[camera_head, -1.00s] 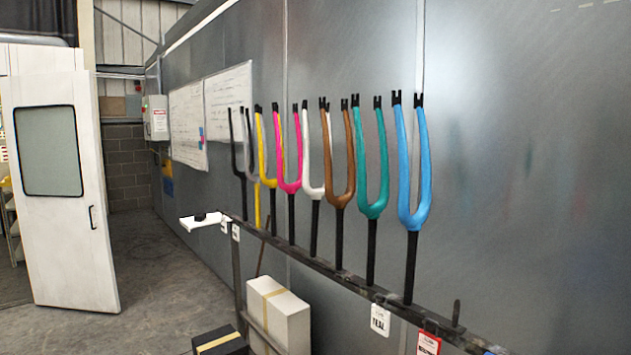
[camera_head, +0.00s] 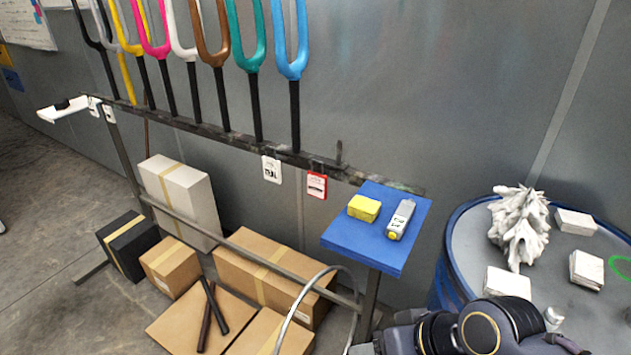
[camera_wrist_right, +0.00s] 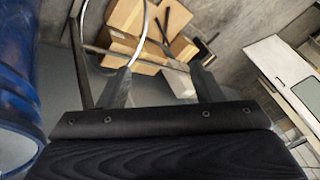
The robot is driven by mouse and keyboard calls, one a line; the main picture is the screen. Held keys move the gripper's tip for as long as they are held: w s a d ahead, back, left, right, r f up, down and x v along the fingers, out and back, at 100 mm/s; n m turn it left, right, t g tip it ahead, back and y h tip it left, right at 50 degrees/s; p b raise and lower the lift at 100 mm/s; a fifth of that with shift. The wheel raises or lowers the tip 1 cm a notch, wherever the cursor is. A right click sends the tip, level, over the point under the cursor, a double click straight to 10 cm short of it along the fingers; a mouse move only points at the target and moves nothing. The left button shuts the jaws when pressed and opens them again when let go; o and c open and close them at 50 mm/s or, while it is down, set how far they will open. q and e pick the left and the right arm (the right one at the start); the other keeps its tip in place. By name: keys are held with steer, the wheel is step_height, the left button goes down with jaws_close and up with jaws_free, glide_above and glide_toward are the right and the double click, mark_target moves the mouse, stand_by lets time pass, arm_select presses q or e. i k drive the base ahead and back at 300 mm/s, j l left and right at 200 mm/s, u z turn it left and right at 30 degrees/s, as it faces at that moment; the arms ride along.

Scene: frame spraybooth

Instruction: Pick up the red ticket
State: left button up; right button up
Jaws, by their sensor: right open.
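The red ticket (camera_head: 316,185), a small red-bordered tag with a white label, hangs from the dark rack rail (camera_head: 225,137) in the head view, just left of the blue shelf. A white ticket (camera_head: 271,169) hangs to its left. My right gripper (camera_wrist_right: 161,68) is open and empty in the right wrist view, with its two fingers apart over boxes and floor. The red ticket does not show in that view. My right arm enters the head view at the bottom right, below and to the right of the ticket. My left gripper is not in view.
A blue shelf (camera_head: 335,236) holds a yellow block (camera_head: 364,208) and a grey device (camera_head: 401,219). A blue drum (camera_head: 452,262) with white items stands at right. Coloured forks stand on the rail. Boxes (camera_head: 262,275) and a curved metal hoop (camera_head: 292,309) are below.

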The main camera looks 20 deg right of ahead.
mark_target(317, 183)
steer(key=k+j, duration=0.1)
steer(key=j, duration=0.3)
steer(key=j+z, duration=0.5)
steer(key=j, duration=1.05)
steer(key=i+j+z, duration=0.25)
steer(key=i+j, duration=0.2)
steer(key=i+j+z, duration=0.2)
steer(key=i+j, duration=0.2)
steer(key=j, duration=0.25)
steer(key=i+j+z, duration=0.15)
steer(key=i, duration=0.45)
